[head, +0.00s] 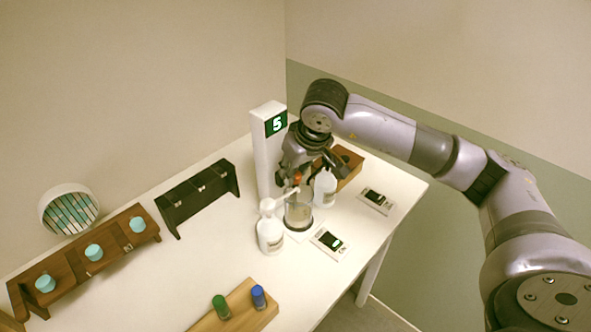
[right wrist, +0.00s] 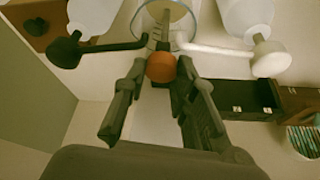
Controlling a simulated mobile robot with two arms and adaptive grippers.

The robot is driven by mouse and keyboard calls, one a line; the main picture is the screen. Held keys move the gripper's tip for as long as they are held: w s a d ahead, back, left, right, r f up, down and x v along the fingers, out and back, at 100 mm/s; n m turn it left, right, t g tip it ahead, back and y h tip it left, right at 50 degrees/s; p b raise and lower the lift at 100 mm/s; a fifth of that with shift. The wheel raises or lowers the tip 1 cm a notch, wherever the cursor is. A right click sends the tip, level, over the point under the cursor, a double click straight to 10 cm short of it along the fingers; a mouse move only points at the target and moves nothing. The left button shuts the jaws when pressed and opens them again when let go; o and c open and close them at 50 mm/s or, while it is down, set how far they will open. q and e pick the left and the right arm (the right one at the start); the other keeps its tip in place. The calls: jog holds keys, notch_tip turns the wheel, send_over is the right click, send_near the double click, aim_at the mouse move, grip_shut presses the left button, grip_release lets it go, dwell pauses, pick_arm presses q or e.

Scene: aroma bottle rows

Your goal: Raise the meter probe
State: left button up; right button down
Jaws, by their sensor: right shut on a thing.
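The meter probe has an orange knob (right wrist: 161,68), with a thin stem running beyond it toward the glass beaker (right wrist: 181,10). My right gripper (right wrist: 160,75) is shut on the probe, its two dark fingers on either side of the knob. In the head view my right gripper (head: 296,176) points down above the beaker (head: 299,219), and only a bit of orange shows between the fingers. Whether the probe's tip is inside the beaker is hard to tell. Two meters with dark screens (head: 330,242) (head: 377,199) lie beside the beaker. My left gripper is not in view.
White pump bottles (head: 270,236) (head: 325,188) stand close on both sides of the beaker. A white post marked 5 (head: 266,160) stands behind. A black rack (head: 174,210), a wooden rack with cyan-capped bottles (head: 68,268) and a wooden block (head: 240,312) are farther left. The table's middle is clear.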

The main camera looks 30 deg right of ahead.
jog(key=shift+r, duration=0.15)
notch_tip(320, 180, up, 11)
jog(key=p, duration=0.2)
jog(key=shift+w, duration=0.1)
jog(key=c, duration=1.7)
grip_release()
jog(key=o, duration=0.4)
jog(key=shift+c, duration=0.2)
jog(key=shift+o, duration=0.2)
